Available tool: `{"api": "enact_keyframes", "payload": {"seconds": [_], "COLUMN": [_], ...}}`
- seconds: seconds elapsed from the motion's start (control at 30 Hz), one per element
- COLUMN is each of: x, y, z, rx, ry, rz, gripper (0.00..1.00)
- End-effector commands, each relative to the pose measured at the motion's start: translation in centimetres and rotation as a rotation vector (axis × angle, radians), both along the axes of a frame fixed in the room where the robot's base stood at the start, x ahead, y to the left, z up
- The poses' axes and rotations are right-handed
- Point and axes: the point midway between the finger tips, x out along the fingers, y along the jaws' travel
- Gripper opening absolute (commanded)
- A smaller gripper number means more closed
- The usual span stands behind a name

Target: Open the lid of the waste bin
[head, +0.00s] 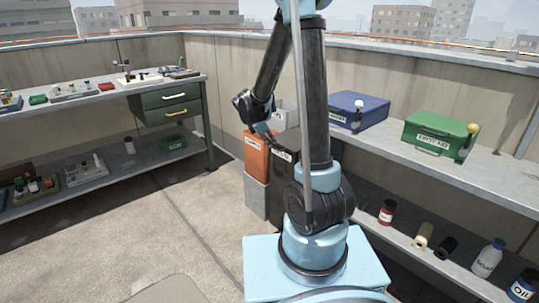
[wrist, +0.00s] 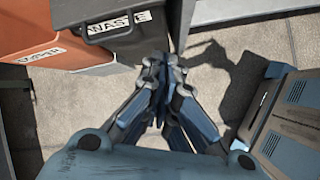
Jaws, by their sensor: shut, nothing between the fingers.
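The waste bin (wrist: 103,42) is a dark grey box with a white WASTE label, at the top of the wrist view. Its lid (wrist: 95,10) looks shut.
An orange bin (wrist: 30,40) with a paper label stands directly left of the waste bin. A bench (head: 405,150) on the right carries a blue box (head: 358,111) and a green first-aid box (head: 437,134). A workbench with drawers (head: 170,103) stands left. The floor between is clear.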

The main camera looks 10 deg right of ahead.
Motion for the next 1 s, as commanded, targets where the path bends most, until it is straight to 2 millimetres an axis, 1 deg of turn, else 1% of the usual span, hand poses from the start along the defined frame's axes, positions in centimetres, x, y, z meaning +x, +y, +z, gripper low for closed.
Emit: {"api": "enact_keyframes", "payload": {"seconds": [0.03, 0.3, 0.4, 0.53, 0.63, 0.77, 0.87, 1.0], "x": [1.0, 4.7, 5.7, 6.4, 6.6, 6.9, 7.2, 8.0], "y": [0.7, 3.3, 4.1, 4.7, 5.0, 4.7, 4.3, 3.2], "z": [-0.8, -4.9, -6.3, -7.4, -7.9, -8.4, -9.1, -10.6], "rx": [-0.024, -0.159, -0.201, -0.237, -0.251, -0.254, -0.254, -0.254], "ry": [0.011, 0.082, 0.104, 0.123, 0.131, 0.134, 0.133, 0.133], "rz": [0.039, 0.236, 0.293, 0.340, 0.359, 0.363, 0.362, 0.361], "gripper": [0.00, 0.00, 0.00, 0.00, 0.00, 0.00, 0.00, 0.00]}}
